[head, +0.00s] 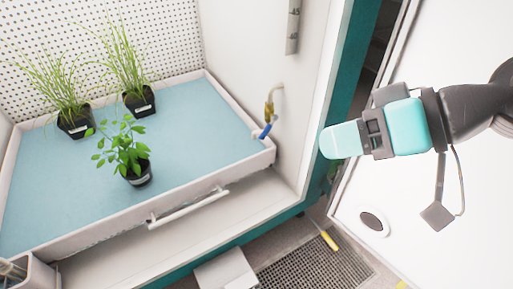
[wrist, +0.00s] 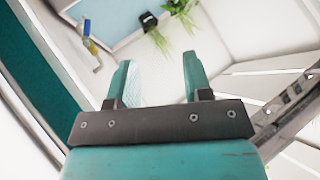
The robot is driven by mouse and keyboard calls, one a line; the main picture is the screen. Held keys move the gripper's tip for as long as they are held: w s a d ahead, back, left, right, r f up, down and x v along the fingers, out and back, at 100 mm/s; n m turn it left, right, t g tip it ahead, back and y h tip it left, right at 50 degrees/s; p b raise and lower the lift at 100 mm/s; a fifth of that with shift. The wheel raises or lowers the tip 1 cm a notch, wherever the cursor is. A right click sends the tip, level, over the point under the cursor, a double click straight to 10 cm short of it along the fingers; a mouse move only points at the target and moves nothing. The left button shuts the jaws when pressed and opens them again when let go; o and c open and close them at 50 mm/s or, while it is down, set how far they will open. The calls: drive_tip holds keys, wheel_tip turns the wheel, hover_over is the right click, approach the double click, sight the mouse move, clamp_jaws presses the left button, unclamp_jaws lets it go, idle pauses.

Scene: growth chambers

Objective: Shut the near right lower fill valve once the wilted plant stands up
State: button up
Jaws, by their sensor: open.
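The fill valve (head: 269,108) is a brass fitting on the chamber's right inner wall, above the tray's right corner. Its blue handle (head: 264,131) slants down from the brass body. The valve also shows at the upper left of the wrist view (wrist: 94,48). The broad-leaved plant (head: 124,150) stands in a black pot at the front of the tray. Its stems rise and its leaves spread; none hang over the pot rim. My gripper (head: 339,140) is open and empty, right of the valve and apart from it. Both fingers show in the wrist view (wrist: 156,66).
Two grassy plants (head: 60,91) (head: 126,62) stand at the back of the blue-floored tray (head: 215,177). The chamber's teal-edged side wall (head: 345,75) stands between my gripper and the valve. A floor grate (head: 315,262) lies below.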

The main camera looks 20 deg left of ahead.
drive_tip(key=w+a+f+t+y+b, duration=0.1)
drive_tip(key=w+a+f+y+b, duration=0.15)
drive_tip(key=f, duration=0.25)
drive_tip(key=w+a+f+t+y+b, duration=0.1)
drive_tip(key=w+a+f+b, duration=0.15)
drive_tip(key=f+b, duration=0.2)
drive_tip(key=m+t+b, duration=0.8)
drive_tip(key=t+b, duration=0.1)
approach(266, 133)
drive_tip(key=shift+h, duration=0.45)
drive_tip(key=p+x, duration=0.8)
drive_tip(key=x, duration=0.3)
drive_tip(key=shift+s+a+r, duration=0.1)
drive_tip(key=shift+a, duration=0.1)
drive_tip(key=shift+w+a, duration=0.5)
drive_tip(key=shift+r, duration=0.1)
clamp_jaws()
